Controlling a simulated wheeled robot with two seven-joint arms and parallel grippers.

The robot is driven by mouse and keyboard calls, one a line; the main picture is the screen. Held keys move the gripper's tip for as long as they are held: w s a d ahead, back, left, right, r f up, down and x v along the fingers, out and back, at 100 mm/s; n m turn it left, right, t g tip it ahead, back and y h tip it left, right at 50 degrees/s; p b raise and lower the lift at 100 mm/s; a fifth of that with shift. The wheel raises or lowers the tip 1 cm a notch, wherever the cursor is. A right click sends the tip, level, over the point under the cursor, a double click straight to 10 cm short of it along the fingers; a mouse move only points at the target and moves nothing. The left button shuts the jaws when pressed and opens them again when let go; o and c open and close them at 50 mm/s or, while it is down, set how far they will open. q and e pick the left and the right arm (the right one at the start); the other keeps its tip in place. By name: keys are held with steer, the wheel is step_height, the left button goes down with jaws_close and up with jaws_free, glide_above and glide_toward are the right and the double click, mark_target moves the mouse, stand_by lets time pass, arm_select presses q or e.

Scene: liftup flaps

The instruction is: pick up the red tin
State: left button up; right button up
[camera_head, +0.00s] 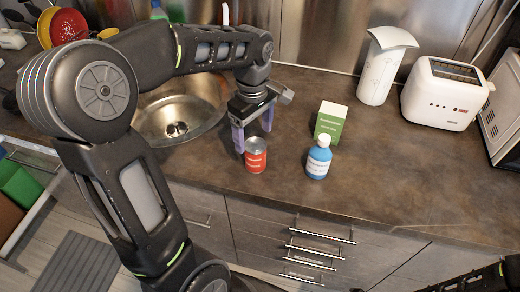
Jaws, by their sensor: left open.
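The red tin (256,156) stands upright on the dark countertop, near its front edge. My left gripper (253,136) is open, its purple fingers pointing down just behind and above the tin. One finger is at the tin's left side; whether it touches the tin I cannot tell. Part of my right arm shows at the lower right corner, but its gripper cannot be made out.
A blue bottle (318,158) with a white cap stands right of the tin. A green and white carton (330,122) is behind it. A sink (160,125) lies to the left. A toaster (441,95) and a white appliance (379,75) stand at the back right.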

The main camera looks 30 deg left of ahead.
mark_target(254, 145)
arm_select(q)
steer(key=shift+s, duration=0.15)
steer(key=shift+f, duration=1.3)
steer(key=shift+d+f+p, duration=0.15)
steer(key=shift+f+p, duration=0.25)
steer(key=shift+f, duration=0.15)
step_height(254, 145, down, 4)
steer(key=shift+d+f+p, duration=0.1)
steer(key=shift+d+p, duration=0.05)
steer(key=shift+p, duration=0.25)
steer(key=c, duration=1.4)
